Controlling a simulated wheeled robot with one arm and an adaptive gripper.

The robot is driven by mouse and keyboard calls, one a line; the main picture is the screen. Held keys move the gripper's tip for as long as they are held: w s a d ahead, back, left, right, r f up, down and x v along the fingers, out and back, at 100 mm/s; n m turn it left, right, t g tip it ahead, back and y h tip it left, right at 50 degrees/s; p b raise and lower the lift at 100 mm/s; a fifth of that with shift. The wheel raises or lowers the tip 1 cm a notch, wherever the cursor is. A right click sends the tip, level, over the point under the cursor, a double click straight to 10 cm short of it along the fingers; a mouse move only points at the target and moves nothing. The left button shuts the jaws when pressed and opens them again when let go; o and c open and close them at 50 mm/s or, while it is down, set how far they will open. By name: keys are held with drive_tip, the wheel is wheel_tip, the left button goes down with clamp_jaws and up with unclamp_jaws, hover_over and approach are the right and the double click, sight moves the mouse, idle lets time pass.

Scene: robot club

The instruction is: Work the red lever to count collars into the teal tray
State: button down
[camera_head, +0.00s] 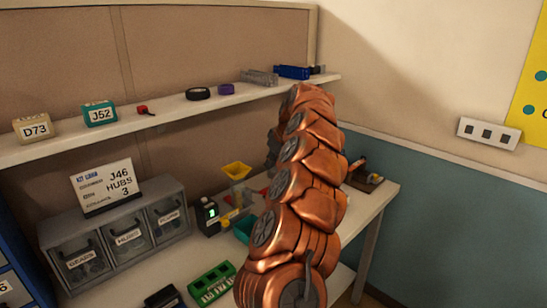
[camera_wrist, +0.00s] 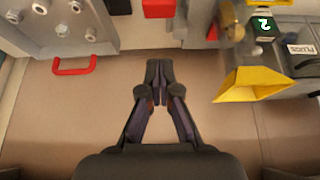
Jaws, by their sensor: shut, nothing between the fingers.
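My gripper (camera_wrist: 158,76) is shut and empty in the wrist view; my copper arm hides it in the head view. A red block (camera_wrist: 159,8) is cut off by the wrist view's top edge, beyond my fingertips and apart from them. A red U-shaped handle (camera_wrist: 75,67) is left of my fingers on a grey bolted panel. I cannot tell which red part is the lever. The yellow funnel (camera_head: 237,171) stands by a small counter (camera_head: 209,214) with a green display; the funnel also shows right of my fingers (camera_wrist: 252,84). The teal tray (camera_head: 243,230) is mostly hidden behind my arm.
A grey bin unit (camera_head: 125,236) with labelled bins stands left, topped by a card (camera_head: 105,187) reading "J46 HUBS 3". A green tray (camera_head: 212,284) lies near the front. A shelf (camera_head: 160,117) with small items runs above. A brown-based device (camera_head: 366,178) stands right of my arm.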

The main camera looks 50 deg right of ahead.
drive_tip(key=p, duration=0.2)
hover_over(265, 189)
wheel_tip(265, 189, down, 5)
drive_tip(key=shift+s+f, duration=0.1)
drive_tip(key=shift+s, duration=0.05)
drive_tip(key=shift+s+f+p, duration=0.3)
drive_tip(key=shift+f+p, duration=0.05)
drive_tip(key=shift+f, duration=0.6)
drive_tip(key=shift+s+f+p, duration=0.3)
drive_tip(key=shift+f, duration=0.6)
drive_tip(key=shift+f+b, duration=0.15)
drive_tip(key=shift+b, duration=0.2)
